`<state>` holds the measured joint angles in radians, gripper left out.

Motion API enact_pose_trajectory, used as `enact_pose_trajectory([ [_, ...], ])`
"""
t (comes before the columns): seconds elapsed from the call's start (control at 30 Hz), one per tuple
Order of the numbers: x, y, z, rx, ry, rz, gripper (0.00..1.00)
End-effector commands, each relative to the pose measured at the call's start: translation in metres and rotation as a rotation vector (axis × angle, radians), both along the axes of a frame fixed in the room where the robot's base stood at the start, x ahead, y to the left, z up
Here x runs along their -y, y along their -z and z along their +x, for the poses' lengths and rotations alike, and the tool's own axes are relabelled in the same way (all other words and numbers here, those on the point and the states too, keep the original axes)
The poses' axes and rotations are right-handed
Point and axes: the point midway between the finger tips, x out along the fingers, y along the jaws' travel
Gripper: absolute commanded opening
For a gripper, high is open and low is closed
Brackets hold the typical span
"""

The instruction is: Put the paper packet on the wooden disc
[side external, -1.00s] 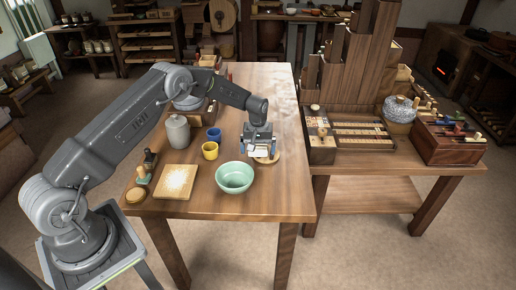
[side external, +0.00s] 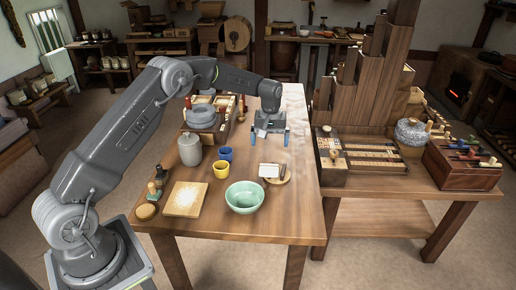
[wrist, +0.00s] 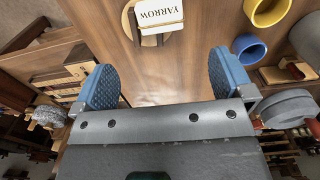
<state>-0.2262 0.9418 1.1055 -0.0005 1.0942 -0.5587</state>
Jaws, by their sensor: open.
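The white paper packet (side external: 269,170) lies on the round wooden disc (side external: 286,180), toward the disc's left side. In the wrist view the packet (wrist: 158,14) reads "YARROW" and rests on the disc (wrist: 128,22), leaving part of the disc bare.
A green bowl (side external: 244,197) stands in front of the disc. A yellow mug (side external: 221,170), a blue cup (side external: 226,154) and a grey jar (side external: 190,149) stand to the left. A pale square board (side external: 186,199) lies at front left. The table's right side is clear.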

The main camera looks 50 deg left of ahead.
Motion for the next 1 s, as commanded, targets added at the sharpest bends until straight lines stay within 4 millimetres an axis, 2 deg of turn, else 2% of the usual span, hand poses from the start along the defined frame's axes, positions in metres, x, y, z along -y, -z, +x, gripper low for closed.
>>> enact_pose_trajectory([
  [0.17, 0.002, -0.009, -0.001, 0.006, 0.007, 0.001, 0.99],
  [0.27, 0.009, -0.032, -0.008, 0.028, 0.038, 0.006, 0.99],
  [0.37, 0.022, -0.072, -0.024, 0.066, 0.096, 0.016, 0.99],
  [0.5, 0.045, -0.130, -0.062, 0.127, 0.201, 0.035, 0.99],
  [0.57, 0.055, -0.152, -0.082, 0.154, 0.246, 0.044, 0.99],
  [0.7, 0.076, -0.193, -0.134, 0.217, 0.350, 0.066, 0.99],
  [0.83, 0.094, -0.217, -0.187, 0.274, 0.447, 0.091, 0.99],
  [1.0, 0.112, -0.229, -0.259, 0.349, 0.571, 0.127, 0.99],
])
